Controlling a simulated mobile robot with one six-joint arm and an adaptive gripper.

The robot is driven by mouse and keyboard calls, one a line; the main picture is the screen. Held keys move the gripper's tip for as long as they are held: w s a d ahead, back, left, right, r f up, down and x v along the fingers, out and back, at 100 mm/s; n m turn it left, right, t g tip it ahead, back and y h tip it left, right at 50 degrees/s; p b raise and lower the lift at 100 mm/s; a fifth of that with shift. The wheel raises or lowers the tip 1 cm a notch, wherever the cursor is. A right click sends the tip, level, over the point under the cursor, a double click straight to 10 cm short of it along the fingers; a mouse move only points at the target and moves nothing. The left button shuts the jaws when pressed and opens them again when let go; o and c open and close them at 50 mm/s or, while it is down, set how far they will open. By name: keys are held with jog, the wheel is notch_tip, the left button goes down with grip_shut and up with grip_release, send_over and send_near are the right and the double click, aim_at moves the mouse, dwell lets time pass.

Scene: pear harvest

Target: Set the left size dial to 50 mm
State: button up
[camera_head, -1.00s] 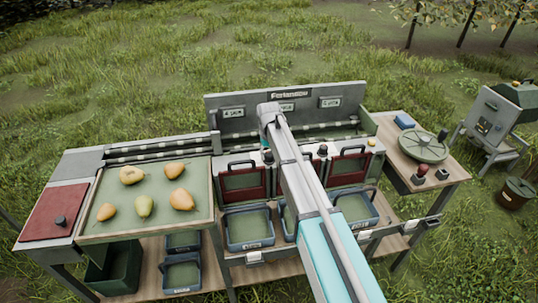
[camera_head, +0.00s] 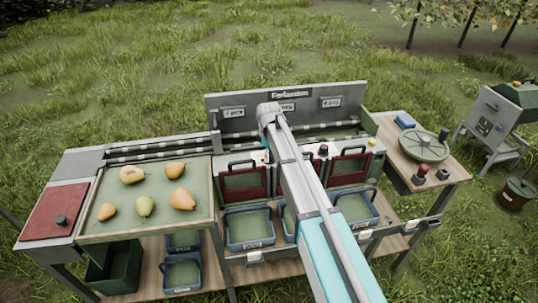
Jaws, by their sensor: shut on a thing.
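My arm reaches in from the bottom right to the grading bench, and its wrist bends down in front of the back panel. Only a small dark part of my gripper (camera_head: 268,156) shows beside the arm, low at the upper right corner of the left red gate (camera_head: 244,181). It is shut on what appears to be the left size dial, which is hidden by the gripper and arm. The dial's scale and setting cannot be read. A dark knob (camera_head: 323,150) stands right of the arm, by the right red gate (camera_head: 349,167).
A tray (camera_head: 88,229) with several pears lies at the left, beside a red lid (camera_head: 57,211). Blue bins (camera_head: 250,245) stand below the gates. The back panel (camera_head: 220,101) rises close behind my wrist. A round green lid (camera_head: 423,147) lies on the right table.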

jog(key=shift+n, duration=1.6)
jog(key=o, duration=1.1)
jog(key=shift+o, duration=0.2)
jog(key=shift+m, duration=0.4)
